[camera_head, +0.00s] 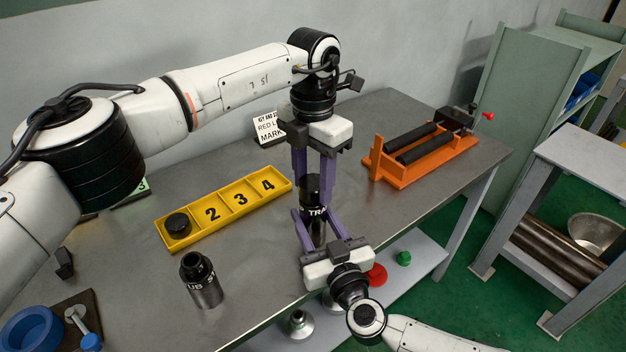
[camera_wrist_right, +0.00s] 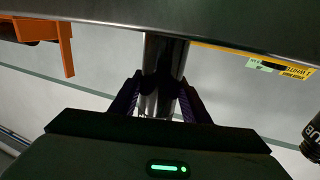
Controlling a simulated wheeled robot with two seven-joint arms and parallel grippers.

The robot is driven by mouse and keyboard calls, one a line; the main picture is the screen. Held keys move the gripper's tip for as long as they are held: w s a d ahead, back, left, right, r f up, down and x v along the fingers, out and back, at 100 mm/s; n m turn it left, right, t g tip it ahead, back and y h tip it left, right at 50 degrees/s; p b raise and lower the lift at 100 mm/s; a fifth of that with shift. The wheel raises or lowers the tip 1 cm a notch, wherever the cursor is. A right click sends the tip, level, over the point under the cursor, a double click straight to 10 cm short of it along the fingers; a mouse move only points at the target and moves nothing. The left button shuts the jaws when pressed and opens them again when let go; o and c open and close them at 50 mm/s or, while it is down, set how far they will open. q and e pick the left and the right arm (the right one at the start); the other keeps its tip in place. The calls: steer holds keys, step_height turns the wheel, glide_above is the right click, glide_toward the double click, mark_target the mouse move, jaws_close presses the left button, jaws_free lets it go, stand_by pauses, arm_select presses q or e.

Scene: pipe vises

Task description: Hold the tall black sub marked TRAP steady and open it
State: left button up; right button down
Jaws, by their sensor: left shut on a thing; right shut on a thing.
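The tall black sub marked TRAP (camera_head: 312,190) is upright above the bench, with "TRA" readable on its side. My left gripper (camera_head: 314,181) comes down from above and is shut on its upper black part. My right gripper (camera_head: 317,216) reaches in from the near side and is shut on its lower part. In the right wrist view, a shiny metal cylinder, the lower part of the sub (camera_wrist_right: 162,62), stands between the purple fingers of my right gripper (camera_wrist_right: 160,95). The fingers hide parts of the sub, and I cannot tell whether its joint is open.
A yellow tray (camera_head: 246,207) numbered 2, 3, 4 holds a black round piece (camera_head: 178,224) at its left end. Another black sub (camera_head: 201,280) stands in front. An orange vise (camera_head: 408,172) is at right, a card (camera_head: 267,127) behind, a blue ring (camera_head: 30,330) at lower left.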

mark_target(313, 182)
arm_select(q)
steer(key=n, duration=0.3)
steer(key=shift+r, duration=0.25)
stand_by(0.4)
steer(key=shift+r, duration=0.9)
steer(key=shift+r, duration=2)
arm_select(e)
steer(key=c, duration=0.9)
jaws_free()
steer(key=shift+s, duration=0.1)
